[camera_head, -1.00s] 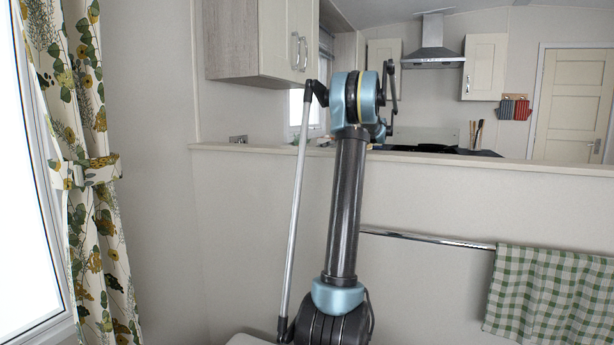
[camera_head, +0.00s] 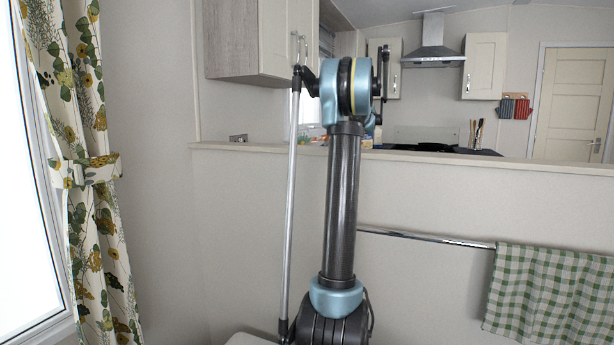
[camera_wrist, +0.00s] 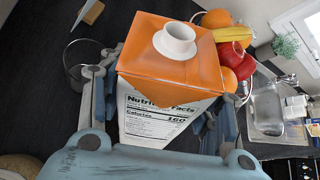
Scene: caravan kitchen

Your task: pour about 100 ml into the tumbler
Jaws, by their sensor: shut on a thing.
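In the wrist view, a carton (camera_wrist: 150,75) with an orange top, a white round spout or cap (camera_wrist: 175,40) and a nutrition label fills the middle. My gripper (camera_wrist: 164,90) is shut on it, one finger at each side. I cannot tell whether the spout is open or whether the carton touches the counter. A clear, round-rimmed outline (camera_wrist: 68,56) shows left of the carton, partly hidden by my left finger. It may be the tumbler, but I cannot see its contents. In the head view, my gripper and the carton are hidden behind my arm and the partition.
Fruit (camera_wrist: 232,52) lies close behind the carton on the dark counter (camera_wrist: 40,95). The sink (camera_wrist: 268,108) is at the right. A wooden block (camera_wrist: 92,12) lies at the upper left, with bare counter nearby. In the head view, a low partition (camera_head: 450,163) stands before the kitchen.

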